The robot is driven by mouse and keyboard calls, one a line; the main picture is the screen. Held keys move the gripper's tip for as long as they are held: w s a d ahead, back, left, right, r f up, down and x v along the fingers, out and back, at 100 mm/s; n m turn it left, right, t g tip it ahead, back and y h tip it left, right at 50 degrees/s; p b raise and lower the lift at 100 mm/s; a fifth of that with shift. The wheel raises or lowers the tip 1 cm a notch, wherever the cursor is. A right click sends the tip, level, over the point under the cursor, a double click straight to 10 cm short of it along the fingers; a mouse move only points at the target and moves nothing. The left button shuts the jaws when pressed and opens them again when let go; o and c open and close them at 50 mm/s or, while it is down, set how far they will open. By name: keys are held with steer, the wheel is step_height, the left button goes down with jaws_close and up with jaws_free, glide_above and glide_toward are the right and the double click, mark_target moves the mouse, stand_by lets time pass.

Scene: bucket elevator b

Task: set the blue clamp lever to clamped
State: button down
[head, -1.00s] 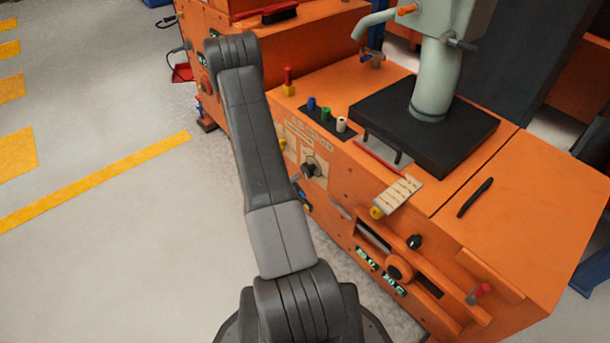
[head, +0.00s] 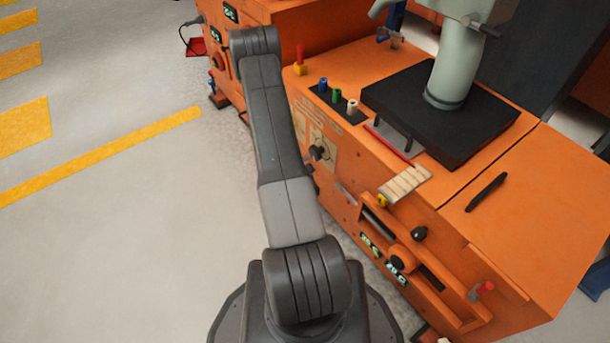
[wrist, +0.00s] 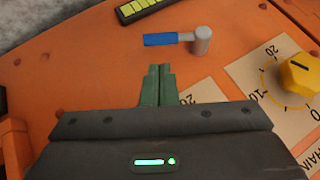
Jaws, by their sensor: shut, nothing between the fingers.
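The blue clamp lever (wrist: 161,39) shows in the wrist view, above my fingertips. Its blue handle lies level and points left from a grey round hub (wrist: 201,41) on the orange panel. My gripper (wrist: 158,68) has its two green fingers together, empty, just below the handle in the picture. A gap shows between the fingertips and the handle; how far off the panel they are, I cannot tell. In the head view my arm hides the lever, and my gripper is out of sight behind it.
A yellow knob (wrist: 298,74) on a dial plate is at the right of the wrist view. A yellow-marked strip (wrist: 146,6) sits above the lever. In the head view, the orange machine (head: 520,240) fills the right, with open floor (head: 110,250) at the left.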

steer(key=shift+b+x, duration=0.5)
steer(key=shift+x, duration=2.2)
